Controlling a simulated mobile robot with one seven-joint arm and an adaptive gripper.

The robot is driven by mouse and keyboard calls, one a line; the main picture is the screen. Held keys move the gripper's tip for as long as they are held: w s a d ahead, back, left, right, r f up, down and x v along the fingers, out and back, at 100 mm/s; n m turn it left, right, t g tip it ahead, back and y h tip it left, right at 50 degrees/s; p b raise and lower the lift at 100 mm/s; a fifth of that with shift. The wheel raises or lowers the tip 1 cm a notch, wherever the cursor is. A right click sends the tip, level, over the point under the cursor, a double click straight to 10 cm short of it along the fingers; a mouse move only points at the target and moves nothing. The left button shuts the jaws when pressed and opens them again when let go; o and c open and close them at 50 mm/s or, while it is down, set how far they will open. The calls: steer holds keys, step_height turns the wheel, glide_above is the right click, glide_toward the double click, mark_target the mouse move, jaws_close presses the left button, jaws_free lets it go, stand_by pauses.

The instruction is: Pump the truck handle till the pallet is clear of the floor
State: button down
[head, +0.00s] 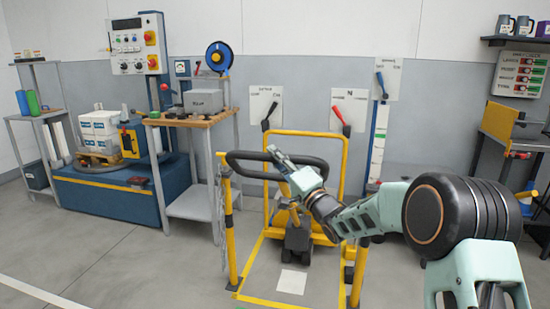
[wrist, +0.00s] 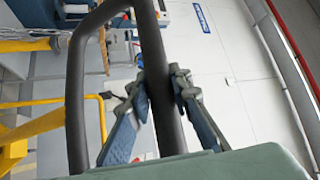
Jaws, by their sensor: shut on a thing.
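The truck handle is a black loop (head: 235,158) on a yellow stem, standing upright in front of me in the head view. My gripper (head: 275,155) is at the loop's top bar, near its middle. In the wrist view the black bar (wrist: 150,45) runs between the two fingers of my gripper (wrist: 160,80), which are closed on it. The yellow truck body with dark wheels (head: 298,235) is low behind the handle. A small wooden pallet with white boxes (head: 99,128) sits on a blue platform at the left. I cannot make out a pallet on the truck.
Yellow rails (head: 230,240) stand around the truck. A yellow line and white square (head: 291,281) mark the floor. Wall levers, red (head: 340,115) and black, are behind. Floor at front left is clear.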

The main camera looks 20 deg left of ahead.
steer(key=shift+s+a, duration=0.1)
steer(key=c, duration=1.7)
jaws_free()
steer(key=shift+r, duration=0.1)
steer(key=shift+c, duration=0.2)
steer(key=shift+d, duration=0.2)
steer(key=shift+s+d+f, duration=0.15)
steer(key=shift+d+f, duration=0.05)
steer(key=v, duration=1.1)
